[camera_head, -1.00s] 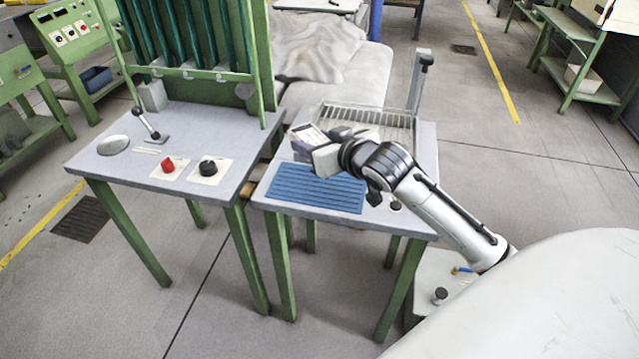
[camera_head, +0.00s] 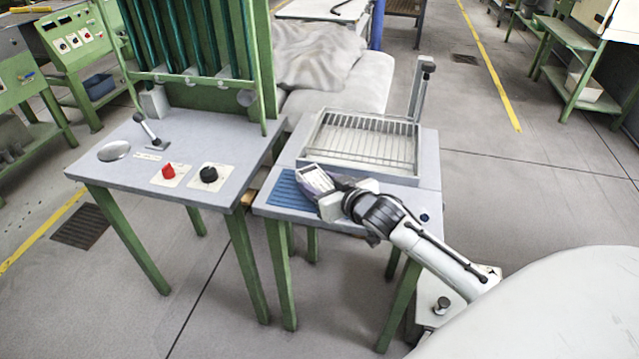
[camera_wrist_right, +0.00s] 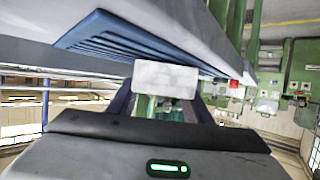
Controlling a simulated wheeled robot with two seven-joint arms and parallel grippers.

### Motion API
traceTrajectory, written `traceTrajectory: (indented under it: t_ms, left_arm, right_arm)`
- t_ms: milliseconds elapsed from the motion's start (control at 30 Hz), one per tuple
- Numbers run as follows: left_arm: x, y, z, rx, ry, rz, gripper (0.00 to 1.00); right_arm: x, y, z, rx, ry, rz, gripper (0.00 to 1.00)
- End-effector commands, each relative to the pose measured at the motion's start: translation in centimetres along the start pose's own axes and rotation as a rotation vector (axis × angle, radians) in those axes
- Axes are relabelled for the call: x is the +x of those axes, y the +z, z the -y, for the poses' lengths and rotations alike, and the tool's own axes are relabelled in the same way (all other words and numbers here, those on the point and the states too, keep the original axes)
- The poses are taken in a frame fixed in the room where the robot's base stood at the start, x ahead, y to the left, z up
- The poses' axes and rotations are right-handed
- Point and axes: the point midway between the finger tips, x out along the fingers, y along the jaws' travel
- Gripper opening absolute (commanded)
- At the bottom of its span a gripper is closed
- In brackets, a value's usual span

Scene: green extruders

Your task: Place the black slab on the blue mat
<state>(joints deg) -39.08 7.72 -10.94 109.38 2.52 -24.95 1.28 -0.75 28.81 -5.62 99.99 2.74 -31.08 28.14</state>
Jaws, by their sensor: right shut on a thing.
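The blue mat (camera_head: 286,191) is ribbed and lies on the front of the right grey table. Its right part is hidden behind my right gripper and the held thing. In the right wrist view the mat (camera_wrist_right: 135,42) is at the top, tilted in the picture. A pale rectangle (camera_wrist_right: 166,77) shows in front of the dark gripper body there. My left gripper is not in view.
A wire rack in a pale tray (camera_head: 362,172) stands behind the mat, with a grey post (camera_head: 421,85) at its back right. The left table (camera_head: 125,176) carries a red knob (camera_head: 168,171), a black knob (camera_head: 209,173) and a lever (camera_head: 148,128).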

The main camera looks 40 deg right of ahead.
Motion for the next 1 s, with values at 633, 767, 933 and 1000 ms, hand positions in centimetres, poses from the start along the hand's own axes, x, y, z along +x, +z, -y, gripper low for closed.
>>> traceTrajectory:
  t_ms: [633, 767, 933, 1000]
  left_arm:
    - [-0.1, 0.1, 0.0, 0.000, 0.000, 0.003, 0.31]
    - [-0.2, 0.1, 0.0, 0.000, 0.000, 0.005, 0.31]
    - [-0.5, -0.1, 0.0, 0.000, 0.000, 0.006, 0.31]
    - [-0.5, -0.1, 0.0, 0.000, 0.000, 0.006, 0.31]
  right_arm:
    - [-0.1, -0.2, 0.0, -0.001, 0.000, -0.001, 0.64]
    - [-1.6, 0.0, 0.1, 0.000, -0.001, 0.001, 0.64]
    - [-5.3, 0.1, 0.1, 0.000, -0.001, 0.002, 0.64]
    - [-6.8, 0.0, 0.0, 0.000, 0.000, 0.003, 0.64]
